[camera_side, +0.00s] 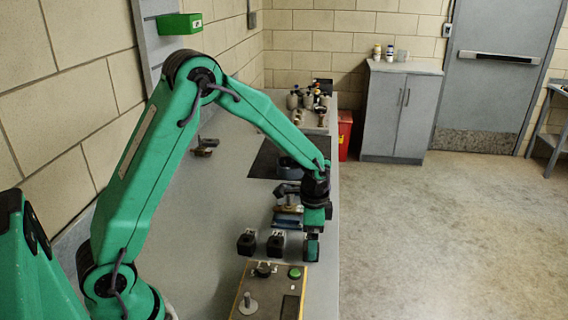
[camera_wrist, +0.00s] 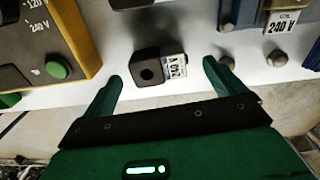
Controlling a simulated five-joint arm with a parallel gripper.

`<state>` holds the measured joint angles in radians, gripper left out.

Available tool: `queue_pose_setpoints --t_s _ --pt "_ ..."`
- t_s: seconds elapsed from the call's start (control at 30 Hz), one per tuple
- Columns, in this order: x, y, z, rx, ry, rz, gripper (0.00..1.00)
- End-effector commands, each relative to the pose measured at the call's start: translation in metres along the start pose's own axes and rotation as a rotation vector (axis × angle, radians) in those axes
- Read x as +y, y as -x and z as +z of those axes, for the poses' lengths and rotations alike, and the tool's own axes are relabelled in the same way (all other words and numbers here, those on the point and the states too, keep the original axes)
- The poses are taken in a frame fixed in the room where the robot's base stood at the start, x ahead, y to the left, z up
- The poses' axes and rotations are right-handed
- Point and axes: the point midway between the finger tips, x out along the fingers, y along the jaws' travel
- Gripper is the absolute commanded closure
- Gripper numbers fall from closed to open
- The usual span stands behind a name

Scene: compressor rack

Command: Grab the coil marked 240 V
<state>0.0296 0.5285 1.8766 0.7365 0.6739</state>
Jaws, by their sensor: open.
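A black coil (camera_wrist: 148,68) with a round hole lies between my fingertips in the wrist view. Its white label (camera_wrist: 175,66) is turned round and small; it seems to read 240 V, but I cannot be sure. My gripper (camera_wrist: 162,72) is open, one finger on each side, with visible gaps to the coil. In the side view my gripper (camera_side: 311,236) is low at the bench's right edge, right of a black coil (camera_side: 276,244). Another black coil (camera_side: 246,242) stands further left. A card reading 240 V (camera_wrist: 282,23) is on a blue-sided holder at the right of the wrist view.
A yellow-edged control panel (camera_side: 267,297) with a green button stands at the front; its 120 V and 240 V marks show in the wrist view. A blue holder (camera_side: 287,218) is behind the coils. A dark mat (camera_side: 266,160) and several fittings lie further back.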

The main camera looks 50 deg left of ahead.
Motion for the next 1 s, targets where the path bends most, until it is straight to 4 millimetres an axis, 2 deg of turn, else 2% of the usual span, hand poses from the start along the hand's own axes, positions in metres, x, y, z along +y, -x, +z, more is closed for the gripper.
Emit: queue_pose_setpoints --t_s 0.13,0.3,0.8,0.83,1.0 --pt "0.0 -0.019 0.001 -0.003 0.0 0.002 0.05" --pt "0.0 -0.029 0.001 -0.001 0.0 0.001 0.05" --pt "0.0 -0.029 0.0 0.0 0.0 0.0 0.05" --pt "0.0 -0.029 0.0 0.0 0.0 0.0 0.07" --pt "0.0 -0.029 0.0 0.0 0.0 0.0 0.41"
